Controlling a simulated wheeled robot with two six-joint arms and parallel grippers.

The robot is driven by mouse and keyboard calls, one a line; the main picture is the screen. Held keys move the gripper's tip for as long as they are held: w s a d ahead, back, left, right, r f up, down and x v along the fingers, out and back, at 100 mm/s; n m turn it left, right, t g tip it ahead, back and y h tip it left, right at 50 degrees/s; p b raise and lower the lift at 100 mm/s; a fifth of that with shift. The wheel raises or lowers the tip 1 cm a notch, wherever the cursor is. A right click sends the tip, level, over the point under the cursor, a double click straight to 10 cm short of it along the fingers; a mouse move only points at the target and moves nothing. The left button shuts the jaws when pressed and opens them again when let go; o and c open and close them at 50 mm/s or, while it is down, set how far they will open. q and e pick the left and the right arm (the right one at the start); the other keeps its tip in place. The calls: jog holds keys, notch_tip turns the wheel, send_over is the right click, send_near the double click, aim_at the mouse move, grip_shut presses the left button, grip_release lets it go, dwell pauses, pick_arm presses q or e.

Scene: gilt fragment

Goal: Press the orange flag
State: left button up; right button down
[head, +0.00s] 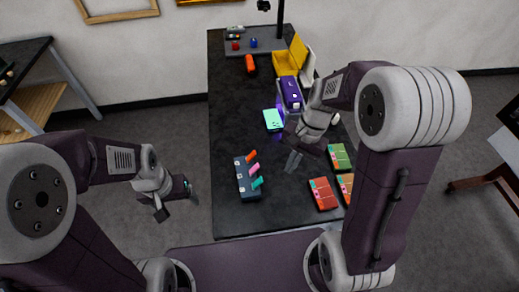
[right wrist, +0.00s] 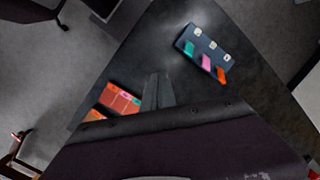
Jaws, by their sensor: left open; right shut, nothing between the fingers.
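The orange flag (head: 250,156) sticks out from a dark blue block (head: 243,182) on the black table, beside a pink flag (head: 252,170) and a teal flag (head: 257,183). The right wrist view also shows the orange flag (right wrist: 221,75) at the lower end of the block (right wrist: 204,43). My right gripper (head: 291,163) is shut and empty, to the right of the flags and apart from them; its fingers also show in the right wrist view (right wrist: 156,90). My left gripper (head: 178,205) is open and empty, left of the table edge.
Red and green boxes (head: 324,194) lie on the table right of my right gripper. A mint-green item (head: 272,119), a purple item (head: 291,93) and a yellow box (head: 289,59) stand farther back. The table (head: 229,130) is bare around the flag block.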

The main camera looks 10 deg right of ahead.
aim_at(251, 156)
jog(key=w+d+f+m+y+b, duration=0.1)
jog(key=w+d+f+m+y, duration=0.1)
jog(key=w+m, duration=0.3)
jog(key=w+d+f+m+y+b, duration=0.2)
jog(key=w+d+f+m+y, duration=0.1)
jog(key=w, duration=0.6)
jog(key=shift+w+f+m+y+b, duration=0.3)
jog(key=shift+f+m+y, duration=0.6)
jog(key=shift+y, duration=0.2)
jog(key=p+x, duration=0.2)
jog(key=x, duration=0.8)
jog(key=shift+a+r, duration=0.15)
jog(key=shift+a, duration=0.05)
jog(key=shift+s+a+r+p, duration=0.1)
jog(key=shift+a+r+p, duration=0.4)
jog(key=shift+a+r, duration=0.5)
jog(key=shift+a, duration=0.45)
